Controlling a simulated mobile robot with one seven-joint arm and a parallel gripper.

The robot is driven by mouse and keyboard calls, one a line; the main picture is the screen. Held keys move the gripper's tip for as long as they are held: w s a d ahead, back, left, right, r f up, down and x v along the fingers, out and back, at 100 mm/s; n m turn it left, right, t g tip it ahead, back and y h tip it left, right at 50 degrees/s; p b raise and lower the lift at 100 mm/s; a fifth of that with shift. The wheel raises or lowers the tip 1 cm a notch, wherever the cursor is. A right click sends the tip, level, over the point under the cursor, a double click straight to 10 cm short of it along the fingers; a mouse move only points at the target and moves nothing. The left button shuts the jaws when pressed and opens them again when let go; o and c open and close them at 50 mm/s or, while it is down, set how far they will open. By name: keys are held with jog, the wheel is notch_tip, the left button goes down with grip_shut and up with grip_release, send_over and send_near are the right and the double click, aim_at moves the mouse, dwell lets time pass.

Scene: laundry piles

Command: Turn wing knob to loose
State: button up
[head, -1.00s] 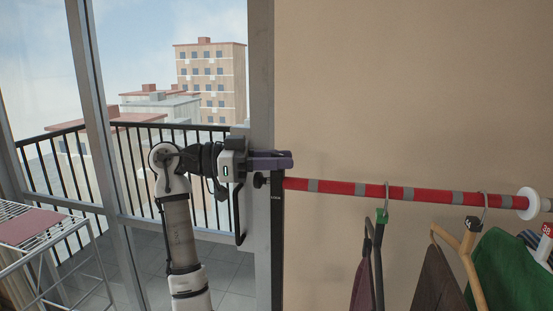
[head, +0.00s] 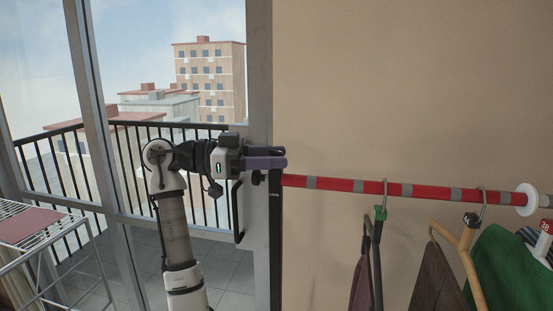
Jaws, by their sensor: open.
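A small black knob (head: 257,178) sticks out to the left at the top of a dark upright post (head: 275,235), at the left end of the red-and-grey striped rail (head: 335,184). It looks like the wing knob, but its wings are too small to make out. My gripper (head: 284,156) points right, just above the knob and the rail's left end. Its purple fingers are open with nothing seen between them. The gripper appears apart from the knob, though its depth against the post is hard to judge.
Hangers with clothes, including a green garment (head: 508,268), hang from the rail at right. A window frame (head: 259,70) and a black door handle (head: 239,212) are close to my arm. A drying rack (head: 25,250) stands at far left.

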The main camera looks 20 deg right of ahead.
jog(key=b+v, duration=0.3)
jog(key=v, duration=0.9)
jog(key=shift+a, duration=0.35)
jog(key=shift+w, duration=0.1)
